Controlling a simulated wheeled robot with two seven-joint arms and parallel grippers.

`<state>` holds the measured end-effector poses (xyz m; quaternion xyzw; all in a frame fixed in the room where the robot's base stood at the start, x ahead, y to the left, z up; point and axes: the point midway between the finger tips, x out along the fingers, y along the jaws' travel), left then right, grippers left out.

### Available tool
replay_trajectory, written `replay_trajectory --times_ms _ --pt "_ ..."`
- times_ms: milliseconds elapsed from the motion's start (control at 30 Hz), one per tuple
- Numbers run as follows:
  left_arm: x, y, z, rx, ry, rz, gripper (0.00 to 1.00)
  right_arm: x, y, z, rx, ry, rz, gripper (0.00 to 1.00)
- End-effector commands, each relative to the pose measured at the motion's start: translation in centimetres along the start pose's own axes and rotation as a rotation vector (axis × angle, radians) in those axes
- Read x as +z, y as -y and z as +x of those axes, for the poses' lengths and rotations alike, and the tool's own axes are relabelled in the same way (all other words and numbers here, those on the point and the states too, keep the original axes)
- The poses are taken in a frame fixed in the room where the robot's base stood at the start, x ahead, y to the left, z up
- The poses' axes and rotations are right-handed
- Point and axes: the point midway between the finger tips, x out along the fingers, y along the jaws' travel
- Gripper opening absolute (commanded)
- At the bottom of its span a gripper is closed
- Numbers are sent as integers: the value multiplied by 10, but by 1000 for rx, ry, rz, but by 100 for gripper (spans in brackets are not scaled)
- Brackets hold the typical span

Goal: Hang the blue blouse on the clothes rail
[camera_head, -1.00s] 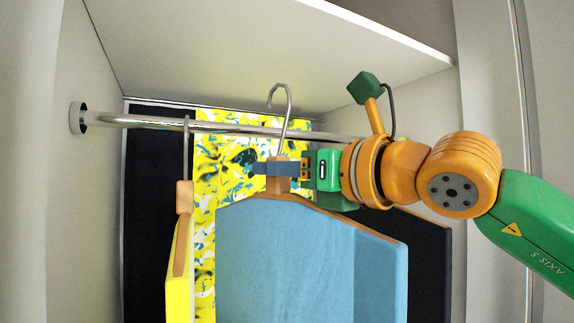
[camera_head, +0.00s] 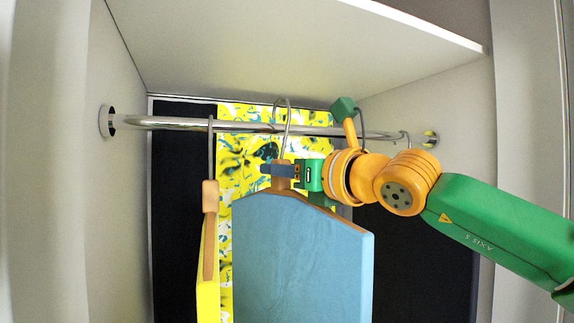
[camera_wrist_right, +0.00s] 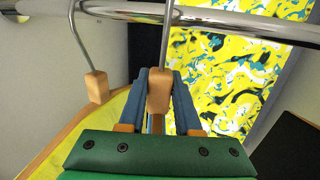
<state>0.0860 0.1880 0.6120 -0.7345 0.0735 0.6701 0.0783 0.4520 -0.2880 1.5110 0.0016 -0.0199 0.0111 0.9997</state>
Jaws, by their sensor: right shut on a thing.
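The blue blouse (camera_head: 300,255) is on a wooden hanger with a metal hook (camera_head: 283,115). My right gripper (camera_head: 277,170) is shut on the wooden neck of this hanger, just below the hook; the neck also shows between the fingers in the right wrist view (camera_wrist_right: 158,92). The clothes rail (camera_head: 345,131) runs across the wardrobe. The hook's top is at rail height and overlaps the rail in the head view; I cannot tell whether it bears on it. My left gripper is not in view.
A yellow garment (camera_head: 208,290) hangs from the rail just left of the blouse. A yellow patterned panel (camera_head: 250,145) is behind. A shelf (camera_head: 290,45) lies close above the rail.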

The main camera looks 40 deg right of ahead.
Motion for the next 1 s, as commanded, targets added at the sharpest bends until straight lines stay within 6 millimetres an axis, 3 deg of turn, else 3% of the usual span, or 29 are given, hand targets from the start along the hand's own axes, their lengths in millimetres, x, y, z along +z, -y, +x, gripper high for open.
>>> replay_trajectory --times_ms 333,533,1000 --pt "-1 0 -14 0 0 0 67 1 7 27 0 0 -1 0" --pt "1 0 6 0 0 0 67 -18 7 26 1 2 -1 0" --pt "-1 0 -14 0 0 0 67 0 7 27 2 -9 -1 0"
